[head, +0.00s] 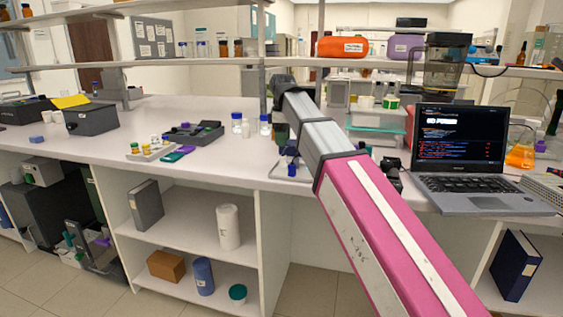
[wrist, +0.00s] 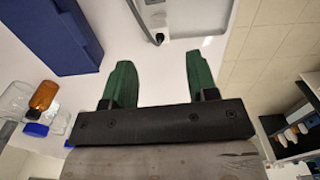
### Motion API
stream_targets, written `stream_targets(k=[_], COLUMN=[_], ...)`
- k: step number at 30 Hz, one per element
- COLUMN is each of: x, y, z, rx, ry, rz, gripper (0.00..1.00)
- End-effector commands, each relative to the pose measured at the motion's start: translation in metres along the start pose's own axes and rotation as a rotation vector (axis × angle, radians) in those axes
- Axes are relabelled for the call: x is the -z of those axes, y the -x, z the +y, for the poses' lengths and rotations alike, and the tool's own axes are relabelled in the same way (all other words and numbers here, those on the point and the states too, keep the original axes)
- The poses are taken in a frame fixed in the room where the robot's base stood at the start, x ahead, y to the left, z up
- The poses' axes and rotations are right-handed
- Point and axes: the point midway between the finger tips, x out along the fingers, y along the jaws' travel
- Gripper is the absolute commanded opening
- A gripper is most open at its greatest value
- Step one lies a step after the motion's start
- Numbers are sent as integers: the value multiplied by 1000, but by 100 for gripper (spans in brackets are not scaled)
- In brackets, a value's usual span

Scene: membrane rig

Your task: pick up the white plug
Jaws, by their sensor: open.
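My gripper (wrist: 160,60) shows in the wrist view with its two green fingers wide apart and nothing between them. In the head view the green end of my gripper (head: 283,132) hangs above the bench near its front edge, partly hidden by my arm. A pale tray with a small fitting (wrist: 182,20) lies beyond the fingertips at the top of the wrist view. In the head view a small rig with blue parts (head: 291,166) stands on the bench below my gripper.
Blue-capped bottles (head: 237,123) stand left of my gripper. A dark tray (head: 194,134) and small vials (head: 146,149) are farther left. A laptop (head: 460,150) stands at the right. A blue box (wrist: 50,38) and a brown bottle (wrist: 43,96) lie left in the wrist view.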

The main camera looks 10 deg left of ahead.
Motion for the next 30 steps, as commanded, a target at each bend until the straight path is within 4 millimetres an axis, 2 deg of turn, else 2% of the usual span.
stream_targets(k=[3,11,19,28,29,30], x=[0,0,-1,0,0,0], y=[-18,-34,-69,-75,-75,-75], z=[-1,0,-1,0,0,0], rx=[1,0,1,-1,-1,-1], ry=[-1,-1,-1,-1,-1,-1], rz=[0,1,1,2,2,2], gripper=[53,53,53,53,47,34])
